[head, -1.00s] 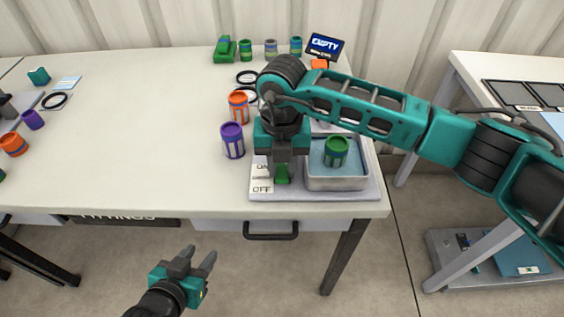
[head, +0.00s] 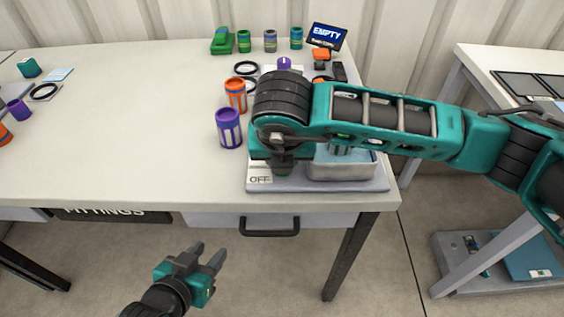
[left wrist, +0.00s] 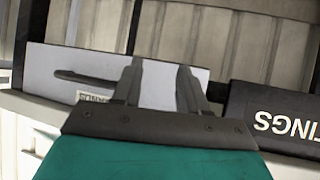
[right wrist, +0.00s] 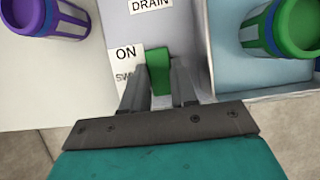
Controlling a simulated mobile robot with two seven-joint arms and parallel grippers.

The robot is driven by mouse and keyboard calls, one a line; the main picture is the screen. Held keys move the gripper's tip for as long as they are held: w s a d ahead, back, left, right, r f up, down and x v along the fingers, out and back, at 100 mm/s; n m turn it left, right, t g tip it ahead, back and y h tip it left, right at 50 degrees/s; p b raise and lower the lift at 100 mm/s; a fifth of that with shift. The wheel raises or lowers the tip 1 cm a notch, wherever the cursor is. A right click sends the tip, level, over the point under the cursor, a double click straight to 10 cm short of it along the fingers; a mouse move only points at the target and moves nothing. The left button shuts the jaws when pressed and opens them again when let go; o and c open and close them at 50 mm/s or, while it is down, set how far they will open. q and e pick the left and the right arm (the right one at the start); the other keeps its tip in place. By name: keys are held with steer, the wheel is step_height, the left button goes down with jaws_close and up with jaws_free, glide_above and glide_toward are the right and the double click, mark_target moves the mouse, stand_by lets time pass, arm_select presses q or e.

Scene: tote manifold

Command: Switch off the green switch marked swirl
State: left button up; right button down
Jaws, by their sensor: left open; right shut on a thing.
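The green switch (right wrist: 158,72) stands between the fingers of my right gripper (right wrist: 157,88) in the right wrist view, beside the ON label (right wrist: 126,54). A label starting "SW" is partly covered by a finger. In the head view the right gripper (head: 281,166) is low over the front left of the grey base plate (head: 330,186), and my wrist hides most of the switch. The right gripper is shut on the switch. My left gripper (head: 209,254) is open and empty in front of the table; its fingers show in the left wrist view (left wrist: 160,78).
A tray (head: 345,172) with a green-banded container (right wrist: 297,25) is right of the switch. A purple container (head: 229,128) and an orange one (head: 236,95) stand left of my right arm. An EMPTY sign (head: 326,37) stands at the back. The table's left middle is clear.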

steer(key=c, duration=1.3)
jaws_free()
steer(key=o, duration=0.4)
steer(key=shift+r, duration=0.1)
arm_select(q)
steer(key=shift+s+a+r+p, duration=0.15)
steer(key=shift+a+r+p, duration=0.05)
steer(key=shift+p, duration=0.45)
arm_select(e)
steer(key=v, duration=1.2)
steer(key=shift+s+r, duration=0.2)
steer(key=shift+r, duration=0.15)
arm_select(q)
steer(key=shift+a, duration=0.1)
steer(key=shift+s, duration=0.1)
